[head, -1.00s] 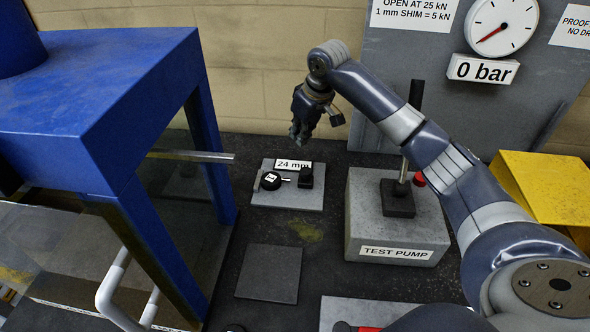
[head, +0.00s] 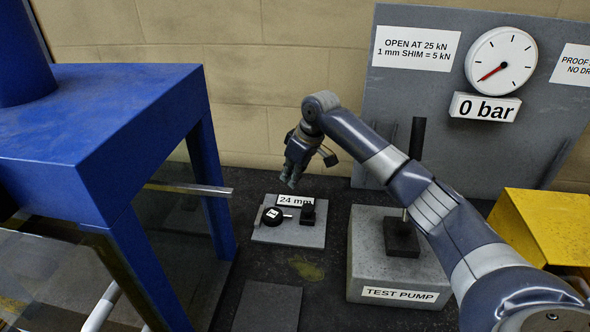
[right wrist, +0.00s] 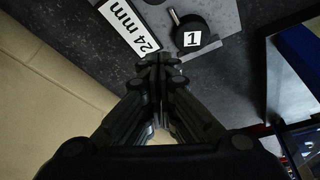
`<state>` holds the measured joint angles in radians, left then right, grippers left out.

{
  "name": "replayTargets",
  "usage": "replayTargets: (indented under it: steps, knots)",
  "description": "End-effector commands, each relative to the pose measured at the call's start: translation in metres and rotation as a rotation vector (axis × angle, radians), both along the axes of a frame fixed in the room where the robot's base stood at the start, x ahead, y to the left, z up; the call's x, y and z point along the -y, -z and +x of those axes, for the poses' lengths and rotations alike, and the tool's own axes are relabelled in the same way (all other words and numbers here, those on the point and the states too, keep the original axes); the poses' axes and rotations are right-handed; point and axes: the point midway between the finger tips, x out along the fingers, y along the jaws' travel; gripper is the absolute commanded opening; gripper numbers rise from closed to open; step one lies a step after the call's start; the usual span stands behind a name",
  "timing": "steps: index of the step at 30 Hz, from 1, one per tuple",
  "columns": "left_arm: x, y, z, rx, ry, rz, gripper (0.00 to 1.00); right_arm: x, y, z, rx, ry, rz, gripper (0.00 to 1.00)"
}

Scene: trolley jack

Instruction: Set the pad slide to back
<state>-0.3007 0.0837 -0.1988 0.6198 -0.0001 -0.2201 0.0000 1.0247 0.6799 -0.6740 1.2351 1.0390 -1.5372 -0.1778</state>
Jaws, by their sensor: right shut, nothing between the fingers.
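No part in view is labelled as the pad slide, and I cannot tell for certain which one it is. A metal bar (head: 190,188) sticks out to the right from the blue press frame (head: 130,130). My right gripper (head: 290,184) is shut and empty, pointing down just behind the small grey plate (head: 290,238) with the "24 mm" label. In the right wrist view its closed fingertips (right wrist: 158,64) point toward the plate's label (right wrist: 134,25) and a round black knob marked "1" (right wrist: 190,38), apart from both. My left gripper is not in view.
The test pump (head: 392,275) stands right of the small plate, with an upright black handle (head: 417,140). A gauge (head: 501,60) reading 0 bar hangs on the grey back panel. A yellow box (head: 545,228) is at right. A flat dark plate (head: 267,308) lies in front.

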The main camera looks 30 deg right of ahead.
Motion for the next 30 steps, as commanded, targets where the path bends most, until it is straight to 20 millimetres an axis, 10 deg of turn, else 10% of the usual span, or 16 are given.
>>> replayTargets:
  steps: [8, 30]
  knots:
    - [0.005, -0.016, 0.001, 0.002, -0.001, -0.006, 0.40, -0.009, 0.052, 0.016, -0.005, 0.000, 0.000, 0.00]
    - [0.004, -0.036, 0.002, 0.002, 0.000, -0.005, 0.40, 0.009, 0.057, -0.019, 0.000, 0.000, 0.000, 0.00]
